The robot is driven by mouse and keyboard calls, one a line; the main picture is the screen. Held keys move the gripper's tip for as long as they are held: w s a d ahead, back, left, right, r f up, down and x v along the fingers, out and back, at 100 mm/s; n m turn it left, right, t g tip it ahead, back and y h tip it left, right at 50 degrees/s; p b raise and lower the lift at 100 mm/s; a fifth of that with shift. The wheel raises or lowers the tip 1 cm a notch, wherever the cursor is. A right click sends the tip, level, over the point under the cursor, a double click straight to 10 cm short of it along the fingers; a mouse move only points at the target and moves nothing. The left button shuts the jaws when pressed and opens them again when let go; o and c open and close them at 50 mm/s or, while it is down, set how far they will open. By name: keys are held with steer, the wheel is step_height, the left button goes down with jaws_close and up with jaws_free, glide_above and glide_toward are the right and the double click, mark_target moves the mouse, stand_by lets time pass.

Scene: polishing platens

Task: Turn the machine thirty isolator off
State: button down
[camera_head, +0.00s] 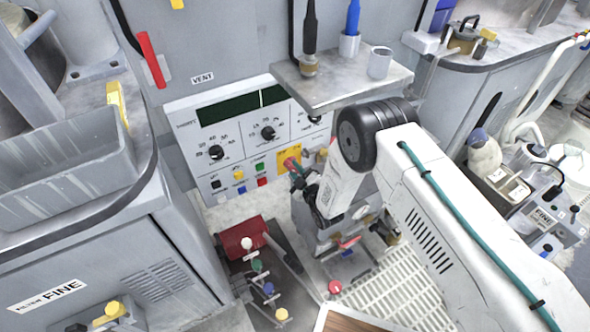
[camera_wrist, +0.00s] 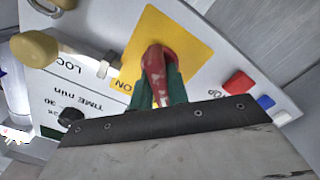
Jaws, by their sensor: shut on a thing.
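The isolator's red handle (camera_head: 291,163) sits on a yellow plate (camera_head: 284,153) at the right of the machine's white control panel. My gripper (camera_head: 297,170) is at the handle, coming from the lower right. In the wrist view the red handle (camera_wrist: 155,66) stands between the teal fingers of my gripper (camera_wrist: 160,92), which are shut on it. The yellow plate (camera_wrist: 185,38) lies behind it, with "ON" printed near its lower left edge. My fingers hide part of the handle, and the machine's number is not readable here.
A metal shelf (camera_head: 335,92) holding bottles and a cup juts out above my arm. A red stop button (camera_wrist: 238,83) and a blue button (camera_wrist: 266,102) are to the right of the plate. Levers with coloured knobs (camera_head: 257,265) stand below the panel.

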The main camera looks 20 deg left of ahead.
stand_by(0.4)
steer(key=c, duration=1.4)
jaws_free()
steer(key=shift+o, duration=0.2)
steer(key=shift+s, duration=0.1)
steer(key=v, duration=0.7)
steer(key=shift+s+d, duration=0.2)
steer(key=shift+d, duration=0.1)
